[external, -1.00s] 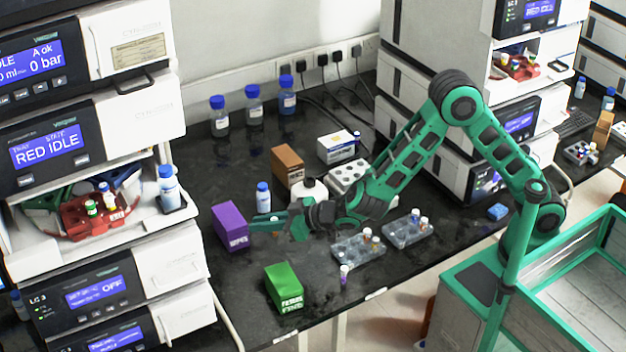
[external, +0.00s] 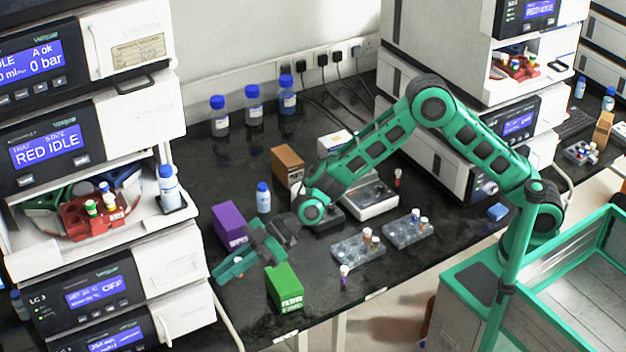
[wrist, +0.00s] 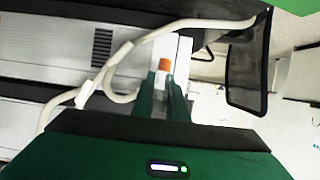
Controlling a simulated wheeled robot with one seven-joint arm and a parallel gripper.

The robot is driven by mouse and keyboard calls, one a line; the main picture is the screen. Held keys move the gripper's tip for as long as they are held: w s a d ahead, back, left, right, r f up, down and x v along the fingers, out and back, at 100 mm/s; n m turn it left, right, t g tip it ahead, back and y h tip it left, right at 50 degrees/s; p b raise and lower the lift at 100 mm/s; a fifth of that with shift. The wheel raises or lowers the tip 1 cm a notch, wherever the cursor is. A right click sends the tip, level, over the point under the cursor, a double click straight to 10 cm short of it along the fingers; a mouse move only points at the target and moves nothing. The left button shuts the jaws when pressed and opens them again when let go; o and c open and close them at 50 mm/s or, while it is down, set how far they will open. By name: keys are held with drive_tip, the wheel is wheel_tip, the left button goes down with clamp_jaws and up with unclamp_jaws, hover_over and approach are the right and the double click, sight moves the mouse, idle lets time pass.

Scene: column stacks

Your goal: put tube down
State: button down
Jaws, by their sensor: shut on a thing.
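My gripper (external: 222,270) reaches to the lower left over the bench, between the purple box (external: 230,224) and the green box (external: 285,288). In the wrist view, my gripper (wrist: 165,84) is shut on a tube with an orange cap (wrist: 166,66). The cap shows at the fingertips; the tube's body is mostly hidden. The clear racks (external: 357,250) (external: 410,230) stand to the right, holding a few capped tubes. A purple-labelled tube (external: 344,277) stands beside the nearer rack.
A stack of white instruments (external: 110,240) rises left of my gripper, with a red tube holder (external: 92,218) on its shelf. A blue-capped bottle (external: 263,198) and brown box (external: 288,166) stand behind. Bare black bench (external: 320,318) lies near the front edge.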

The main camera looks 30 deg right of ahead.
drive_tip(key=w+f, duration=0.2)
drive_tip(key=w, duration=0.1)
drive_tip(key=w+d+f, duration=0.1)
drive_tip(key=w+f, duration=0.1)
drive_tip(key=w, duration=0.2)
drive_tip(key=w+d+f, duration=0.1)
drive_tip(key=w+f, duration=0.1)
drive_tip(key=w, duration=0.1)
drive_tip(key=shift+w+d+f, duration=0.15)
drive_tip(key=shift+w+f, duration=0.2)
drive_tip(key=shift+f, duration=1.9)
drive_tip(key=shift+f, duration=0.15)
drive_tip(key=c, duration=1.7)
unclamp_jaws()
drive_tip(key=shift+c, duration=0.2)
drive_tip(key=v, duration=1.2)
drive_tip(key=shift+r, duration=0.2)
